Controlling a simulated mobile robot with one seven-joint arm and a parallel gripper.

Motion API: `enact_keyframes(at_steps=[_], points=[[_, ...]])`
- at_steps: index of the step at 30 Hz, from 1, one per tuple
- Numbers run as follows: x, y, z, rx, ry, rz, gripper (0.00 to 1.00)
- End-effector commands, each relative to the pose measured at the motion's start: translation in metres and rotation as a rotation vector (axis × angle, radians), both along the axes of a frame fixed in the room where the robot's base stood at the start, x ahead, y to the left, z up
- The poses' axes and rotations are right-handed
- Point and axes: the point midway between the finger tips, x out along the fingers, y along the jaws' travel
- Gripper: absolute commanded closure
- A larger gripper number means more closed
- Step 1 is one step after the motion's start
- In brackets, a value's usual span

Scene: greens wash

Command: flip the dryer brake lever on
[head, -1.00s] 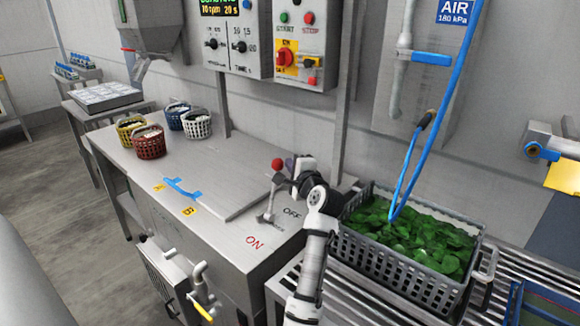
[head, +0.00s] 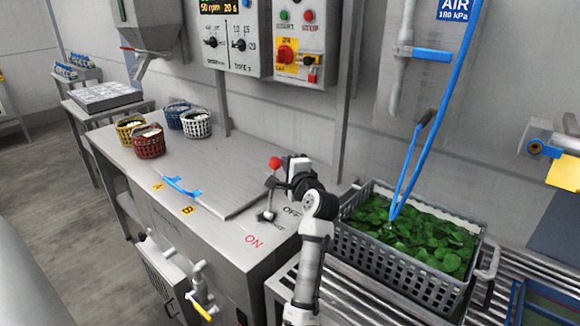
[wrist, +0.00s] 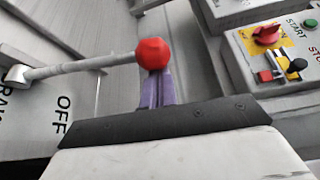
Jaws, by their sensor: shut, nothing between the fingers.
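The brake lever (head: 270,190) is a metal rod with a red ball knob (head: 275,162) on the steel dryer top. My gripper (head: 285,164) is just right of the knob. In the wrist view the purple fingers (wrist: 155,90) are shut and empty. Their tips are partly hidden by the red knob (wrist: 152,54), and I cannot tell whether they touch it.
A grey crate of greens (head: 350,247) stands right of my arm, with a blue hose (head: 410,160) above it. Several small baskets (head: 149,143) stand at the top's far left. A blue handle (head: 182,188) is on the lid. A control box (head: 303,45) hangs behind.

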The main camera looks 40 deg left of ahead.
Motion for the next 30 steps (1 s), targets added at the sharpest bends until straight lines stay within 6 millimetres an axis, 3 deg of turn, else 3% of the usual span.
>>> enact_keyframes(at_steps=[8, 21, 30], points=[[-0.025, 0.003, 0.000, -0.011, -0.138, 0.003, 1.00], [-0.082, 0.007, -0.002, -0.038, -0.480, 0.002, 1.00], [-0.104, 0.009, -0.005, -0.049, -0.616, 0.001, 1.00]])
